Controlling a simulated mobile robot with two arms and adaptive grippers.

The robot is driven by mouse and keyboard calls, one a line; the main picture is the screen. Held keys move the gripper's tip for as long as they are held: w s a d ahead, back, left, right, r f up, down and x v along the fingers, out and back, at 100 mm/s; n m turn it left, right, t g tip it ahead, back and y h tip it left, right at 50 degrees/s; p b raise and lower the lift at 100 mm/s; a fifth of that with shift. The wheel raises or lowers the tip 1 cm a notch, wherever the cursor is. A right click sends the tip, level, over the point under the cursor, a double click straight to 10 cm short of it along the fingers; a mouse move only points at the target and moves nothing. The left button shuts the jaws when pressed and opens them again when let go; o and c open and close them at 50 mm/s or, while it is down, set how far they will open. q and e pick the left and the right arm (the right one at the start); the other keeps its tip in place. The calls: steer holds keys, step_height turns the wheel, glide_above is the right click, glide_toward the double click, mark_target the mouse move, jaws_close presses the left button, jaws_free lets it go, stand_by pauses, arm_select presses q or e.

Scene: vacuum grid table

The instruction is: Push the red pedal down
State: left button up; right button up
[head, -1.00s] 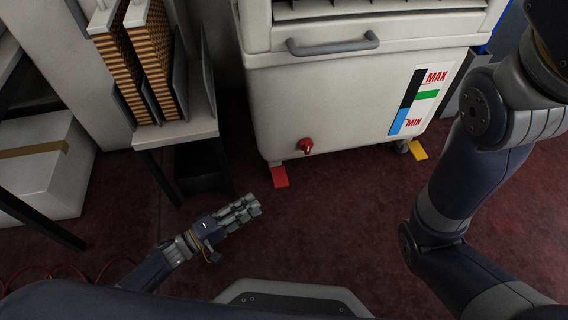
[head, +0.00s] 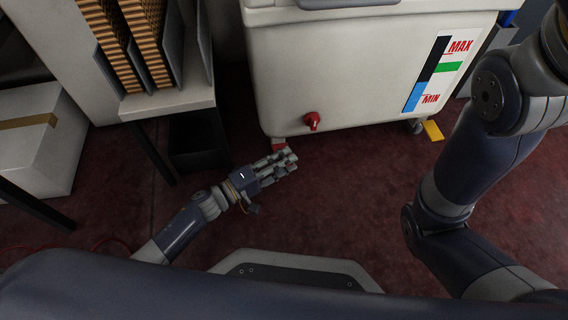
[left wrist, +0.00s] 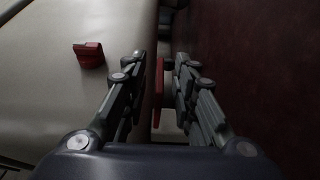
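The red pedal (head: 279,144) sticks out low at the front left corner of the white wheeled cabinet (head: 365,70). In the head view the fingers of my left gripper (head: 291,159) hide much of it. In the left wrist view the red pedal (left wrist: 159,80) shows in the gap between the two fingers, which stand apart with nothing gripped. I cannot tell whether a finger touches the pedal. My right arm shows at the right of the head view, but its gripper is out of view.
A red knob (head: 312,122) sits on the cabinet front; it also shows in the left wrist view (left wrist: 90,54). A yellow pedal (head: 433,130) is at the cabinet's right. A black bin (head: 196,142) stands left of the gripper. The dark red floor (head: 370,200) in front is clear.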

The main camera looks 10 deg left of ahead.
arm_select(q)
steer(key=shift+w, duration=0.1)
jaws_close()
steer(key=shift+f, duration=0.1)
steer(key=shift+f+m+h, duration=0.3)
steer(key=shift+f+m, duration=0.4)
steer(key=shift+m, duration=0.3)
steer(key=shift+w+m+t+b, duration=0.1)
steer(key=shift+m+t+b, duration=0.2)
steer(key=shift+m+b, duration=0.1)
jaws_free()
